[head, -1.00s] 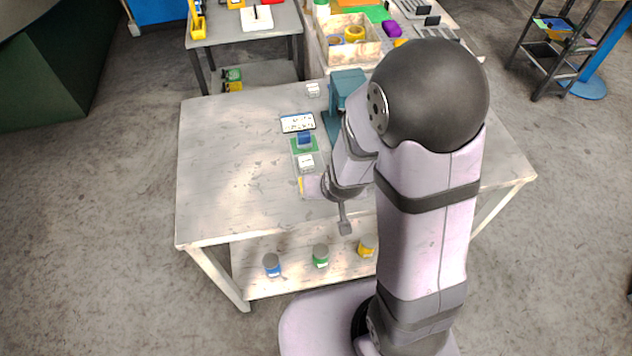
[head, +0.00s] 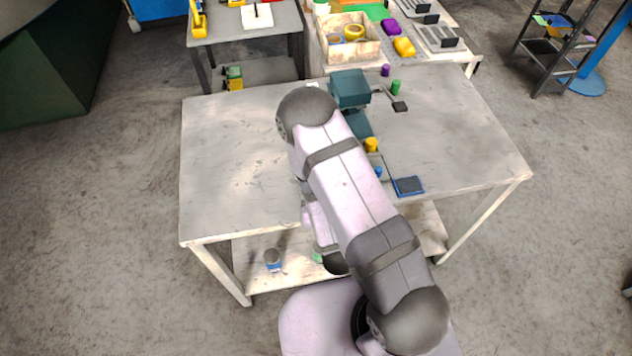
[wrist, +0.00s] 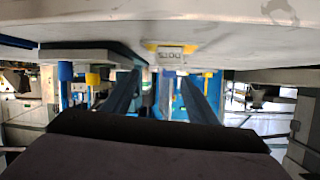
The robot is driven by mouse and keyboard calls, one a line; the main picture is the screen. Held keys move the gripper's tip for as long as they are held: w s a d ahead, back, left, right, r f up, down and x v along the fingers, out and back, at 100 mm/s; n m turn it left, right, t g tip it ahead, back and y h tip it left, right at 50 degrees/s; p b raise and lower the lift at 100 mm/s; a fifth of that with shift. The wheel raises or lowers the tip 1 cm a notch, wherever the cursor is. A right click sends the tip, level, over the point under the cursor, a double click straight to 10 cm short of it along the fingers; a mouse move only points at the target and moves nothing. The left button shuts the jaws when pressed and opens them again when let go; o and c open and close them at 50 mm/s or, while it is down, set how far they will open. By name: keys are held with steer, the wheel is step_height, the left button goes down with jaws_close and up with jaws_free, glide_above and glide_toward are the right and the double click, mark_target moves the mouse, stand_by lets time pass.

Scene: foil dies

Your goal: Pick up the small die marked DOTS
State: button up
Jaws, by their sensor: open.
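In the wrist view, which looks upside down, a small yellow block (wrist: 151,46) with a pale marked face sits against the pale tabletop. The block lies beyond the fingertips, roughly in line with the gap. In the head view my arm covers the middle of the table and hides the gripper and the dies.
The table's left part is clear. A blue-labelled jar (head: 272,262) stands on the lower shelf.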

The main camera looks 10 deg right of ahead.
steer(key=shift+s+a+f+n, duration=0.15)
steer(key=shift+s+f+n, duration=0.05)
steer(key=shift+s+n, duration=0.15)
steer(key=shift+s+a+f+n+y, duration=0.15)
steer(key=shift+a+f+n+y, duration=0.25)
steer(key=shift+f+n+y, duration=0.3)
steer(key=shift+p+x, duration=0.5)
steer(key=shift+x, duration=1.95)
steer(key=c, duration=1.2)
